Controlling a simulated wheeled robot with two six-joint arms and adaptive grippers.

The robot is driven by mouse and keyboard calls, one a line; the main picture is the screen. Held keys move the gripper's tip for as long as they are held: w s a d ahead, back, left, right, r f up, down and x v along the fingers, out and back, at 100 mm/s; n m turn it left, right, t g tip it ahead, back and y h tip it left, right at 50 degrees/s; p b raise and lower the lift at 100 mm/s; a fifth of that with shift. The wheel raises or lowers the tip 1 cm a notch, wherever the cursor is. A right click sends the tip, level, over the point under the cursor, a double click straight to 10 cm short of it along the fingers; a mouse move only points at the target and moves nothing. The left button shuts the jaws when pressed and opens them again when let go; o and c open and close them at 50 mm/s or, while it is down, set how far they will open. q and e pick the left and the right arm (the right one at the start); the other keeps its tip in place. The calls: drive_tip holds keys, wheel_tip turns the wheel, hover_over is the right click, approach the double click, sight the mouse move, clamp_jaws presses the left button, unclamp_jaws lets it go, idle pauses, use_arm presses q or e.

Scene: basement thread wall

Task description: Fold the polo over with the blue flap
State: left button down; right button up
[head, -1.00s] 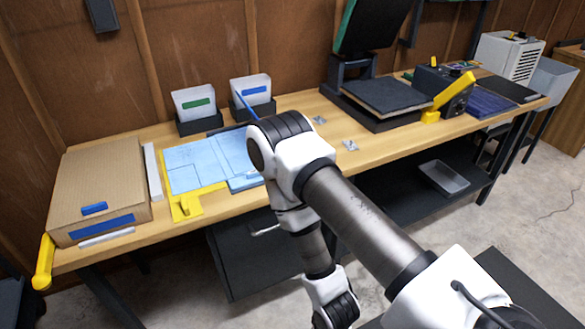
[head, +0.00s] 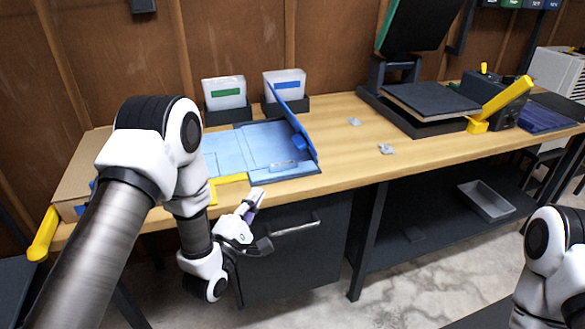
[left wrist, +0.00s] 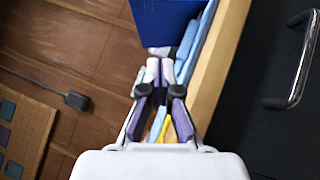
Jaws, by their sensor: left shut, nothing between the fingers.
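The light blue polo (head: 225,150) lies flat on a folding board near the bench's front edge. My left arm hides its left part. The blue flap (head: 292,122) stands raised and tilted at the board's right side, with a small blue grip on it. My left gripper (head: 256,196) is shut and empty, just in front of the bench edge, below and left of the flap. In the left wrist view, the blue flap (left wrist: 165,22) is beyond the closed fingertips (left wrist: 160,68); I cannot tell whether they touch. My right gripper is out of view.
A yellow piece (head: 230,179) edges the board's front. Two bins (head: 286,88) stand behind it. A cardboard box (head: 85,165) is at the left. A press (head: 430,105) stands at the right. Small grey pieces (head: 386,149) lie on otherwise clear bench. A drawer handle (head: 296,229) is below.

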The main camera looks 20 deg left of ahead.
use_arm(q)
drive_tip(key=shift+n+t, duration=0.4)
drive_tip(key=p+x, duration=0.1)
drive_tip(key=x, duration=0.4)
drive_tip(key=r+p+x, duration=0.1)
drive_tip(key=x, duration=0.4)
drive_tip(key=shift+s+r+p, duration=0.15)
drive_tip(key=shift+p, duration=0.15)
drive_tip(key=w+d+r, duration=0.1)
drive_tip(key=w+d, duration=0.1)
drive_tip(key=d, duration=0.1)
drive_tip(key=shift+w+r, duration=0.2)
drive_tip(key=shift+r, duration=0.15)
drive_tip(key=shift+r+p, duration=0.15)
drive_tip(key=shift+p, duration=0.3)
